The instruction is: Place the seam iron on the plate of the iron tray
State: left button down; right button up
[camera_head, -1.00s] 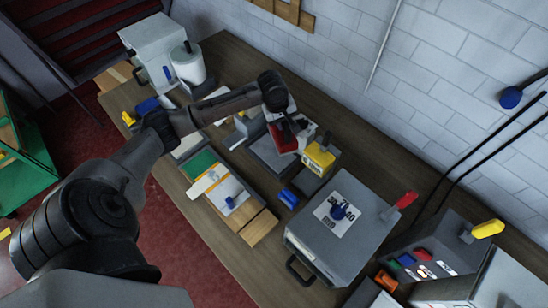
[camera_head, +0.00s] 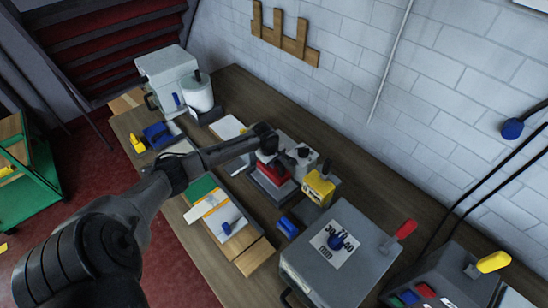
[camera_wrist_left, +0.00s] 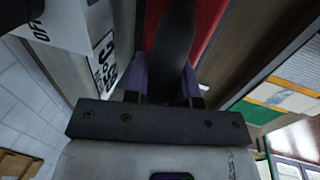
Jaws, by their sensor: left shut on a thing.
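The seam iron (camera_head: 279,186) has a red body and a dark handle. My left gripper (camera_head: 272,163) is shut on its handle. In the left wrist view the dark handle (camera_wrist_left: 173,45) sits between the two fingers, with part of the red body beside it. The iron is over the grey iron tray (camera_head: 262,188), low and close to its plate. I cannot tell whether it touches the plate, since the arm and iron hide much of it. My right gripper is not in view.
A white unit with a dark knob (camera_head: 302,155) stands just right of the iron. A yellow block (camera_head: 318,188) and a large grey box (camera_head: 335,255) stand further right. A board with green and white pieces (camera_head: 222,215) lies in front. The wall is behind.

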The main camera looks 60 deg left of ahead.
aim_at(269, 171)
pick_arm(q)
jog(key=shift+s+x, duration=0.2)
jog(key=shift+x, duration=0.75)
jog(key=shift+s+x, duration=0.2)
jog(key=shift+x, duration=0.7)
jog(key=shift+f, duration=0.15)
jog(key=c, duration=1.4)
grip_release()
jog(key=shift+f, duration=0.2)
jog(key=o, duration=0.5)
jog(key=shift+r, duration=0.1)
jog(key=v, duration=1.2)
jog(key=shift+p, duration=0.3)
jog(key=shift+d, duration=0.15)
